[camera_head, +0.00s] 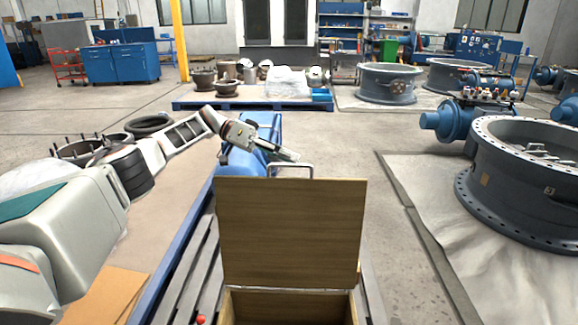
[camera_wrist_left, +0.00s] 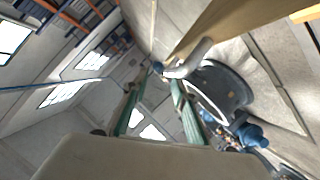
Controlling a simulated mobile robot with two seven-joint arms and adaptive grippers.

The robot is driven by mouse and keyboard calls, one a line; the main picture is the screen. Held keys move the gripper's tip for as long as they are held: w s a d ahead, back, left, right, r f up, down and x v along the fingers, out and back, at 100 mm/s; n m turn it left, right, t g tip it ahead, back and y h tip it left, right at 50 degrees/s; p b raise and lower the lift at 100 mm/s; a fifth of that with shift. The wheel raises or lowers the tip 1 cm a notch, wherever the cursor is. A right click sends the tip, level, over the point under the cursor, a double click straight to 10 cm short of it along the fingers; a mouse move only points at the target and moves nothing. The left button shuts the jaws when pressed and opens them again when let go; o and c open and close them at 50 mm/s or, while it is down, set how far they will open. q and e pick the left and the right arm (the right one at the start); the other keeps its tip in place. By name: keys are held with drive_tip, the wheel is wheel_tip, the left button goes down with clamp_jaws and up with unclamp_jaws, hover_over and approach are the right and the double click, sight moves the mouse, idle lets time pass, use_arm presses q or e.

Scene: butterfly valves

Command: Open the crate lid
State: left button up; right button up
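The wooden crate (camera_head: 228,308) is at the bottom centre of the head view. Its lid (camera_head: 290,230) stands raised, near upright, with the crate's mouth showing below it. A metal handle (camera_head: 292,167) sticks up at the lid's top edge. My left gripper (camera_head: 292,156) is at the top of the lid, close to the handle. In the left wrist view its green fingers (camera_wrist_left: 156,88) are apart with nothing seen between them. The handle (camera_wrist_left: 190,62) is just beyond the right fingertip there; contact is unclear. The lid (camera_wrist_left: 240,25) shows at upper right. My right gripper is not in view.
A blue-edged slatted bench or conveyor (camera_head: 185,270) runs under the crate. A red ball-like thing (camera_head: 201,319) is beside the crate. Large grey valve rings (camera_head: 530,185) lie on a mat at right. Floor between crate and mat is clear.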

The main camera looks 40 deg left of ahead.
use_arm(q)
wheel_tip(320, 180, up, 7)
drive_tip(key=shift+r, duration=0.15)
idle(0.5)
